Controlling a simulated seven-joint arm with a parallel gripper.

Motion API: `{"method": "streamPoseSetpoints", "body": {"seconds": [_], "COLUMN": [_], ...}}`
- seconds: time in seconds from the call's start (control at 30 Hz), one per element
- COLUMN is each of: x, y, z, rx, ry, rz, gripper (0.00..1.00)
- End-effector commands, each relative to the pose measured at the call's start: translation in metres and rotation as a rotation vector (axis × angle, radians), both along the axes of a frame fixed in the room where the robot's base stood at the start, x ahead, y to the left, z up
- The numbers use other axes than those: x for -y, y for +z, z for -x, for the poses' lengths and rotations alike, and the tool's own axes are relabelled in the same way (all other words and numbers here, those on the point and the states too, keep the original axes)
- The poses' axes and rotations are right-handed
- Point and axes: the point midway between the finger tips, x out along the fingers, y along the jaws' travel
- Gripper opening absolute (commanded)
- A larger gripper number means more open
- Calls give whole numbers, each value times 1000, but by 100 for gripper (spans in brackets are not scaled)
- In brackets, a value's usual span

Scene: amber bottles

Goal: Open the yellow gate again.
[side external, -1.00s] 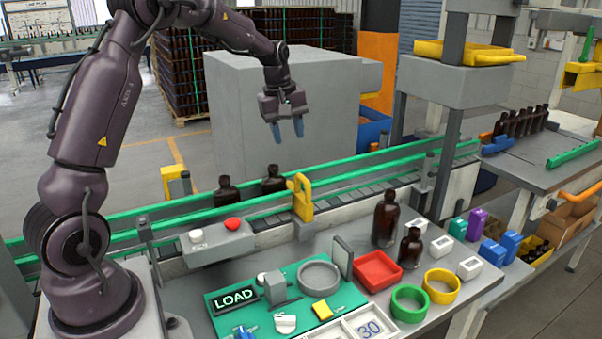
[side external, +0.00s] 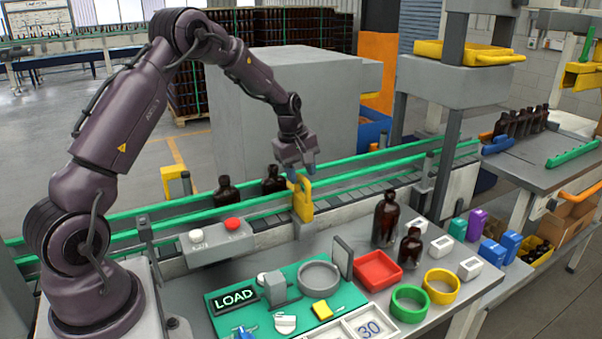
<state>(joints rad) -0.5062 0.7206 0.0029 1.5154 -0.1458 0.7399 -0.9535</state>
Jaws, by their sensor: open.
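The yellow gate (side external: 303,203) stands upright at the near side of the conveyor (side external: 353,196), between the green rails. The jaws are open. Whether the fingers touch the gate or straddle it I cannot tell. Two amber bottles stand on the conveyor left of the gate: one (side external: 227,194) farther left, one (side external: 274,182) nearer the gate.
A control box with a red button (side external: 232,224) and a white button (side external: 196,236) sits left of the gate. Two amber bottles (side external: 385,220) (side external: 411,247), a red tray (side external: 378,270) and green and yellow rings stand on the front bench. A large grey cabinet (side external: 285,110) rises behind the conveyor.

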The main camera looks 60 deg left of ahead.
Motion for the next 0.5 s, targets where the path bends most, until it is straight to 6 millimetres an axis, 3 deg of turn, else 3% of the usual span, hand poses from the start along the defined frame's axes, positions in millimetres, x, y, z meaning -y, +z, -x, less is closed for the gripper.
{"method": "streamPoseSetpoints", "body": {"seconds": [0.37,0.5], "x": [0,0], "y": [-7,-7], "z": [-1,-1], "rx": [1,0], "ry": [0,0], "rz": [0,0], "gripper": [42,12]}}
